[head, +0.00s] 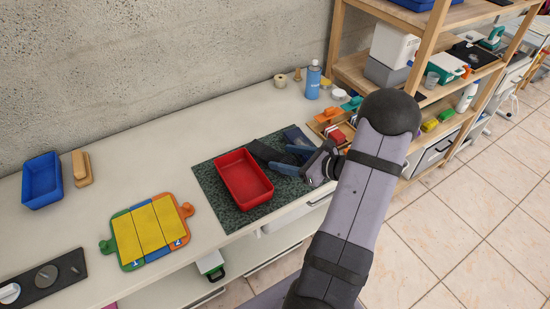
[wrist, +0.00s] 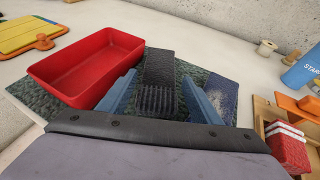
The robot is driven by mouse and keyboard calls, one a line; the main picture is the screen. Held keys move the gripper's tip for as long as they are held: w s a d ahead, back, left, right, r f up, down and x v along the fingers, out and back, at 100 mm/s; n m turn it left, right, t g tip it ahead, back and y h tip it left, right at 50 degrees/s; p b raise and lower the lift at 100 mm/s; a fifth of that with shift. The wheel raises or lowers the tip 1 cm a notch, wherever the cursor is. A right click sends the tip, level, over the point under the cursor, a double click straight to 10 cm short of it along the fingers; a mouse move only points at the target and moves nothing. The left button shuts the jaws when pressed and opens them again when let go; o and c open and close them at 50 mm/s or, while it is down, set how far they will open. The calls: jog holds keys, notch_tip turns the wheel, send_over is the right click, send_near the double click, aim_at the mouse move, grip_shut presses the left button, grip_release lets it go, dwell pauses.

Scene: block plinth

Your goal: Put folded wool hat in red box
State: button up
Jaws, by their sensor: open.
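The folded wool hat (wrist: 160,68) is dark grey with a ribbed cuff and lies on a dark speckled mat (wrist: 58,108). In the head view the hat (head: 263,151) shows just right of the red box, partly hidden by my gripper. The red box (head: 244,181) is a shallow open tray on the same mat and looks empty. In the wrist view the box (wrist: 85,65) is left of the hat. My gripper (head: 286,158) is open, its blue fingers (wrist: 158,84) on either side of the hat's cuff. I cannot tell whether they touch it.
A dark blue folded item (wrist: 216,92) lies on the mat close to the right finger. A wooden tray with a red-and-white item (wrist: 287,147) is further right. A blue bottle (head: 313,80) stands behind. The bench left of the mat holds a colourful board (head: 150,231) and blue box (head: 42,180).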

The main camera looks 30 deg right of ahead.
jog(key=v, duration=0.4)
jog(key=shift+s+d+r+b, duration=0.15)
jog(key=shift+s+b, duration=0.2)
jog(key=shift+b, duration=0.05)
jog(key=o, duration=0.4)
jog(key=shift+s+r, duration=0.1)
